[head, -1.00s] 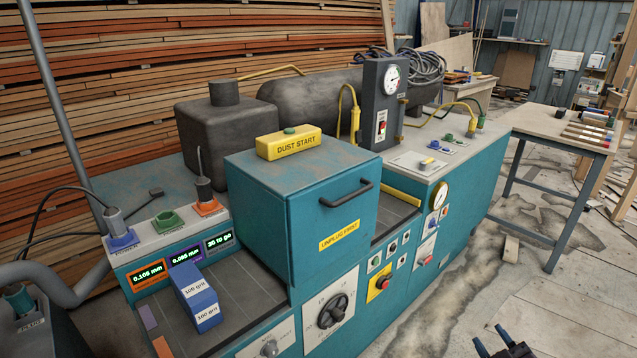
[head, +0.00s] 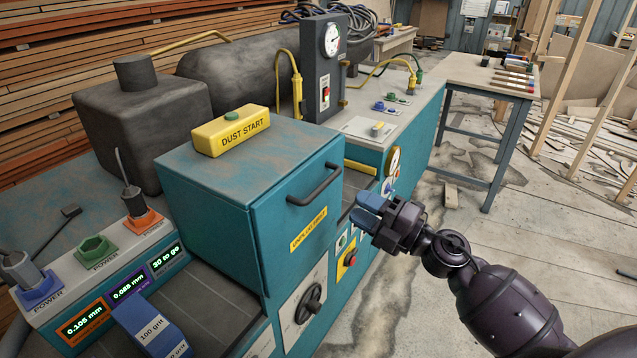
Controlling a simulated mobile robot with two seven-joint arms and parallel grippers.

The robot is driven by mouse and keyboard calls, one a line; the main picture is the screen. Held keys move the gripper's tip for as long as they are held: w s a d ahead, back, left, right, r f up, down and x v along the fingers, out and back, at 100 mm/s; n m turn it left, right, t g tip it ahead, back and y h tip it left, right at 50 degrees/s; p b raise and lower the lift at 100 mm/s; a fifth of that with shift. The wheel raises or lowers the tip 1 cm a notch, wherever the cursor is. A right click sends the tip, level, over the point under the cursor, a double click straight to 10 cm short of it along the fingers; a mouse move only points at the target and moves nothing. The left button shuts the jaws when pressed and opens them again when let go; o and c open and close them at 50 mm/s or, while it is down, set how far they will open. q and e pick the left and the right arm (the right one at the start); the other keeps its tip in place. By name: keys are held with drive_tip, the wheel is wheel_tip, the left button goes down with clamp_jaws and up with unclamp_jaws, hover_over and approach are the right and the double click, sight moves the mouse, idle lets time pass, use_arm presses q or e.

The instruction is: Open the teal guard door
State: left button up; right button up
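The teal guard door (head: 272,224) is the front face of the teal box and looks closed. It has a dark bar handle (head: 318,186) near its upper right and a yellow "UNPLUG FIRST" label (head: 308,229). My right gripper (head: 366,211) is to the right of the door and below the handle, apart from the handle in the picture. Its blue fingertips point left toward the door; I cannot tell whether they are apart. Nothing shows held in it. My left gripper is out of view.
A yellow "DUST START" box (head: 231,131) sits on top of the teal housing. A dial knob (head: 309,304) and a yellow-backed red switch (head: 347,259) are on the panel below. A blue grit block (head: 150,328) lies at lower left. A worktable (head: 490,75) stands at back right.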

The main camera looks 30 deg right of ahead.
sight(322, 183)
drive_tip(key=shift+p+x, duration=0.85)
drive_tip(key=shift+x, duration=3.9)
drive_tip(key=shift+f, duration=0.15)
drive_tip(key=shift+c, duration=0.2)
drive_tip(key=shift+d, duration=0.1)
clamp_jaws()
